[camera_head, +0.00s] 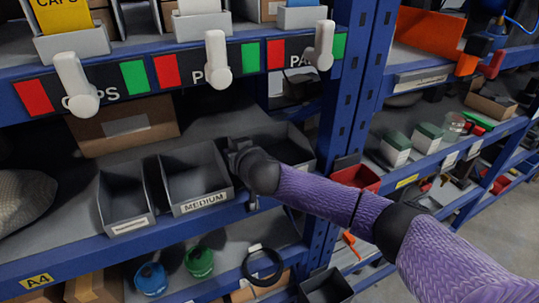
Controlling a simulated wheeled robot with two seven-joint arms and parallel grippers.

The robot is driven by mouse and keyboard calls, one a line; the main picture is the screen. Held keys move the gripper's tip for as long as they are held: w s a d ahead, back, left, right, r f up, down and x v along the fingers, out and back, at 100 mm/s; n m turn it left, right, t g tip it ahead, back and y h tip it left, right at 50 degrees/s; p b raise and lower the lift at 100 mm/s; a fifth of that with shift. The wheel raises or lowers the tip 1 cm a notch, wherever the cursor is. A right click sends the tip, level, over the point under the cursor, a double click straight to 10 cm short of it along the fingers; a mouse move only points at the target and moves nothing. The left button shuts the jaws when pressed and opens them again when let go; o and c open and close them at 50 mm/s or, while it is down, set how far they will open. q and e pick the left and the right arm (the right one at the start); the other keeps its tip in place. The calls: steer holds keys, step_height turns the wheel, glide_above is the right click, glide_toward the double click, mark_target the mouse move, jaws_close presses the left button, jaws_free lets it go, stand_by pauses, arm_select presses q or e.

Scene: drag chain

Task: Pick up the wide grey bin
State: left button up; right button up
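A wide grey bin (204,203) with a "MEDIUM" label on its front stands on the middle shelf and looks empty. My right arm reaches in from the right, and its dark gripper (240,150) is at the right wall of this bin. The wrist hides the fingers and part of that wall, so I cannot tell whether they touch or grip it. My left gripper is not in view.
A narrower grey bin (128,222) stands close on the left. Another grey bin (297,143) is partly hidden behind my wrist. White handles (217,62) hang from the shelf edge above. A blue upright (350,90) stands to the right.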

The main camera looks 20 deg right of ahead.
steer(key=shift+s+d, duration=0.1)
steer(key=shift+c, duration=0.2)
jaws_close()
stand_by(1.1)
